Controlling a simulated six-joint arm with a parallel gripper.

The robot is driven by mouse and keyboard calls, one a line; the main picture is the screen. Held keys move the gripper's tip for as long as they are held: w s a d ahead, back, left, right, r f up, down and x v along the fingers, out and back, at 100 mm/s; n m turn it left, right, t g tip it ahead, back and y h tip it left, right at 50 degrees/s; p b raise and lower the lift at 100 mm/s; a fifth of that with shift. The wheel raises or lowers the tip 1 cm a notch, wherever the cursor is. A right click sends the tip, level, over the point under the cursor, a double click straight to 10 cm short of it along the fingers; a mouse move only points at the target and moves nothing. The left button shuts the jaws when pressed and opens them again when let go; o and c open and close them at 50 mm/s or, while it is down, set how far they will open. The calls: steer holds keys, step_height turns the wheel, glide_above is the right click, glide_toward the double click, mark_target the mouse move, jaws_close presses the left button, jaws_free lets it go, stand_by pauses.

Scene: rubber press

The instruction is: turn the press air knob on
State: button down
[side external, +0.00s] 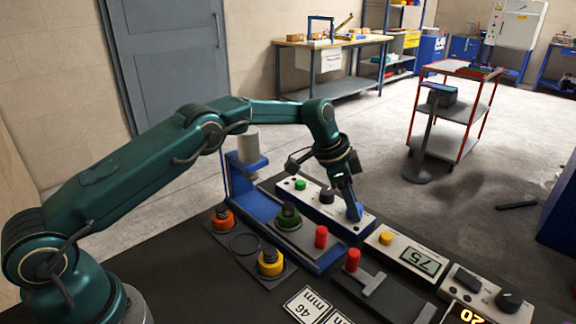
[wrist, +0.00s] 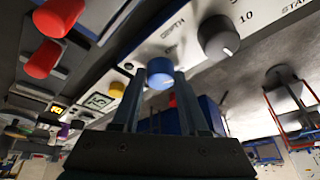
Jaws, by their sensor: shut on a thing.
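A round blue knob (wrist: 160,73) stands on the light press control panel (side external: 313,193). I take it to be the air knob, but no label for it is readable. My gripper (wrist: 158,82) reaches down to the panel's right end, with one finger on each side of the blue knob, shut on it. In the side view my gripper (side external: 354,212) covers most of the knob. How far the knob is turned cannot be told. A dark dial (wrist: 218,37) with a white pointer line sits beside it on the same panel.
A green button (side external: 300,184) is at the panel's far left. Red handles (side external: 321,237) and (side external: 353,260), a yellow button (side external: 386,238) and a display box (side external: 420,260) lie close in front and to the right.

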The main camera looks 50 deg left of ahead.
steer(key=shift+m+g+h, duration=0.3)
steer(key=shift+m, duration=0.7)
steer(key=shift+c, duration=2.2)
jaws_free()
steer(key=shift+r, duration=0.1)
steer(key=shift+v, duration=2.5)
steer(key=shift+a, duration=0.1)
